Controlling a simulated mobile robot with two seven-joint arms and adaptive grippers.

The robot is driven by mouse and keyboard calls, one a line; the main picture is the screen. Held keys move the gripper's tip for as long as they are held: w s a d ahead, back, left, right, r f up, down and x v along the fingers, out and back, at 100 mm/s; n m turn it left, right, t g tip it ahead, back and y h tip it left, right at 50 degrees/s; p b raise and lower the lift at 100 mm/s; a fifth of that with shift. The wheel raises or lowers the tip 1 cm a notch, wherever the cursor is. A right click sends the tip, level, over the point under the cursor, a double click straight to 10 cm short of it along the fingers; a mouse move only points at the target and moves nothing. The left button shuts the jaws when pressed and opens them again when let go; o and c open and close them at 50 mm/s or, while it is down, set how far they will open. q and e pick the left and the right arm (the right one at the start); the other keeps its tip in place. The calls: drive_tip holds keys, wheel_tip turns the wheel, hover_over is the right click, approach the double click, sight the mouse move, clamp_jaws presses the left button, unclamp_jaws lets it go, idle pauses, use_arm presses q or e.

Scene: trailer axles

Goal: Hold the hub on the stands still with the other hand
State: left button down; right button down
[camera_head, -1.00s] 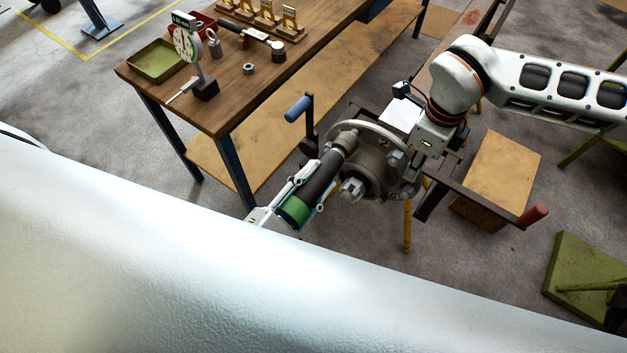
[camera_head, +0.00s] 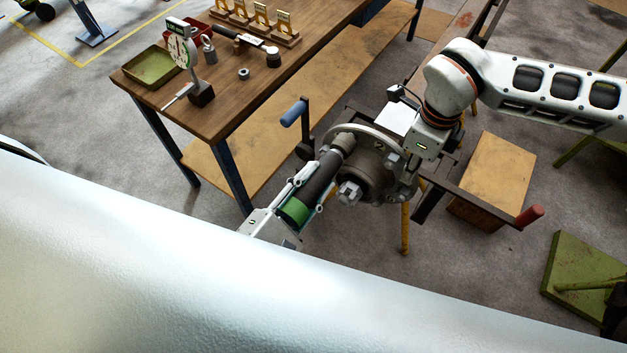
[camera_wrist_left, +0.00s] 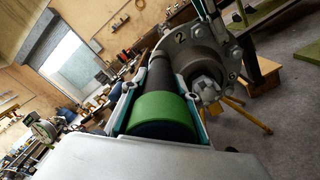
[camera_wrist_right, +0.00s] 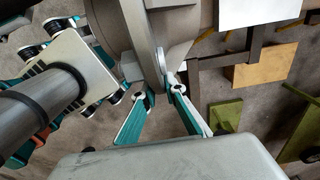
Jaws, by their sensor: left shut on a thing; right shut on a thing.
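The hub (camera_head: 366,180) is a grey round flange with several studs or nuts and a large castellated nut in its middle. In the left wrist view the hub (camera_wrist_left: 200,55) shows the numbers 2 and 6 on its face. My left gripper (camera_head: 299,194) is shut around a dark cylindrical tool (camera_wrist_left: 165,112) with a green band. The tool's far end lies at the hub face; whether it touches a nut is hidden. My right gripper (camera_wrist_right: 160,88) is shut on the hub's rim (camera_wrist_right: 148,45), on the hub's right side in the head view. Its contact is partly hidden.
A wooden workbench (camera_head: 215,100) at upper left bears a dial gauge (camera_head: 183,50), a green tray (camera_head: 152,66) and other parts. A crank with a blue handle (camera_head: 294,112) stands near the hub.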

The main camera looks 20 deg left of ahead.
sight(305, 194)
use_arm(q)
drive_tip(key=shift+w+d+r, duration=0.15)
drive_tip(key=shift+w, duration=0.55)
idle(0.5)
drive_tip(key=shift+s, duration=0.1)
drive_tip(key=shift+v, duration=2.15)
use_arm(e)
drive_tip(key=c, duration=2)
unclamp_jaws()
drive_tip(key=shift+r, duration=0.1)
